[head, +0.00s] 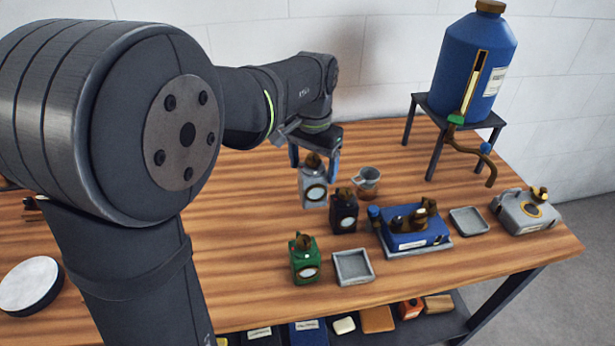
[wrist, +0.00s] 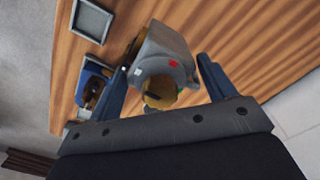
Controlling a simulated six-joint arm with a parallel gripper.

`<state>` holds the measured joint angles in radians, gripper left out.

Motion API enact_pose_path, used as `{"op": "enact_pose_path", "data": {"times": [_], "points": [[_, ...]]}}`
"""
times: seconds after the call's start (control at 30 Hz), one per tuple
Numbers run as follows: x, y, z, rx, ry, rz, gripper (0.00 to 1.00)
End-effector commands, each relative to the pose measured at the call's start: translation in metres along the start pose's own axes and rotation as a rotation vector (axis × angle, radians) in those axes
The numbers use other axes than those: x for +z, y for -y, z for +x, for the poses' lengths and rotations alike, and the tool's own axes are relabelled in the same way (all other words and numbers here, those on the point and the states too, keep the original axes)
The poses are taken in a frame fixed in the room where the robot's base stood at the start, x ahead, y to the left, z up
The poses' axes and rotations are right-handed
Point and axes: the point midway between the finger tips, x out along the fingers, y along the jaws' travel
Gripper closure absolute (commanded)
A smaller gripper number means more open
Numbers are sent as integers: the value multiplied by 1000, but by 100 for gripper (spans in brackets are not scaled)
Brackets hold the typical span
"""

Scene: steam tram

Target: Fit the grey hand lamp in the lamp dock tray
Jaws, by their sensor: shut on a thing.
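The grey hand lamp (head: 313,190), with a brass top and a round pale lens, is between the fingers of my gripper (head: 314,168). In the wrist view the lamp's grey body (wrist: 165,50) and brass cap sit between the two blue fingers of my gripper (wrist: 165,72), which is shut on it. I cannot tell whether its base touches the table. An empty grey square tray (head: 352,267), likely the lamp dock tray, lies to the front right of the lamp. A smaller grey tray (head: 468,221) lies farther right, also empty.
A small metal cup (head: 366,182), a blue brass-fitted unit (head: 412,230) and a grey box (head: 525,212) stand rightward. A blue tank (head: 475,65) is behind.

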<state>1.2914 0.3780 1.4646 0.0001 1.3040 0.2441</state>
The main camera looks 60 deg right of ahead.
Motion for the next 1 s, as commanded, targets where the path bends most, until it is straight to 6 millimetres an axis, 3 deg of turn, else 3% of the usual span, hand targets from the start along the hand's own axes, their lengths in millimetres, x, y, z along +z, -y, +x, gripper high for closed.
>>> {"op": "enact_pose_path", "data": {"times": [0.2,0.37,0.73,1.0], "points": [[-2,-49,-39,2,9,159,83],[4,-83,-56,3,17,248,83],[40,-132,12,-1,4,94,83],[54,-146,35,-1,-5,36,83]]}}
